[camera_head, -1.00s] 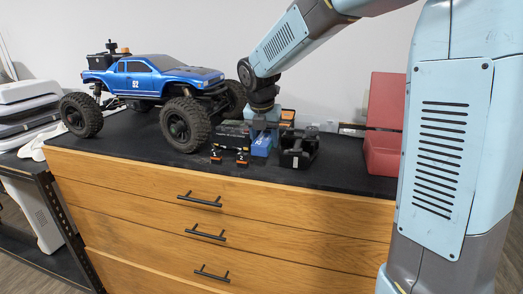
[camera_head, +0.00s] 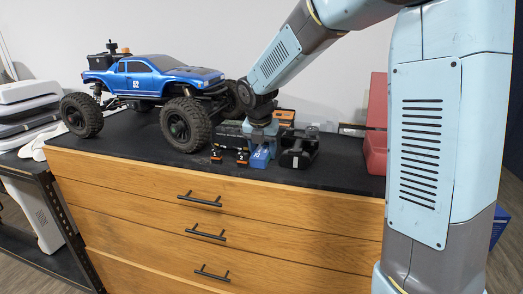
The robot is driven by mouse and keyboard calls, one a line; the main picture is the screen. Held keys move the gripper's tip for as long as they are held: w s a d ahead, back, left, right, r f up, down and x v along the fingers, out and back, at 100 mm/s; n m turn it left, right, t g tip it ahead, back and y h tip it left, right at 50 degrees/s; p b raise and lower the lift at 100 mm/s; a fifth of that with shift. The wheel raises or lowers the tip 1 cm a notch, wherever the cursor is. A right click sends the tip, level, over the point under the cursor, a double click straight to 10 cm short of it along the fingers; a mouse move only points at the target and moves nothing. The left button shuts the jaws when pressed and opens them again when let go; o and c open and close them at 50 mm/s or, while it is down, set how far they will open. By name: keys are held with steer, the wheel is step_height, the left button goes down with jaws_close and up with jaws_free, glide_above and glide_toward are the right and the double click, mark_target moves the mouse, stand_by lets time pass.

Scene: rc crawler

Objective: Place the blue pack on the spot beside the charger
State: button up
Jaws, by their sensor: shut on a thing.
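The blue pack (camera_head: 260,158) is near the front edge of the black dresser top, between small orange-and-black items and a black device. My gripper (camera_head: 261,140) points down over it and is shut on its upper part. The fingertips are small here and partly merge with the pack. I cannot tell whether the pack's underside touches the top. A dark box (camera_head: 231,128) stands just left of my gripper and the bulky black device (camera_head: 298,150) just right; I cannot tell which is the charger. The spot itself is not distinguishable.
A blue truck (camera_head: 165,75) with big black tires stands to the left. Two small orange-and-black items (camera_head: 229,157) sit at the front edge. An orange-topped item (camera_head: 284,117) is behind the black device. A red case (camera_head: 375,140) stands at right, partly behind my arm.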

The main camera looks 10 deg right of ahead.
steer(key=shift+s+f, duration=0.1)
steer(key=shift+f, duration=0.2)
steer(key=o, duration=1.3)
steer(key=shift+s+d+f, duration=0.1)
steer(key=shift+s+f, duration=0.05)
steer(key=shift+f, duration=0.15)
steer(key=shift+r, duration=0.65)
steer(key=v, duration=1.2)
steer(key=shift+w, duration=0.25)
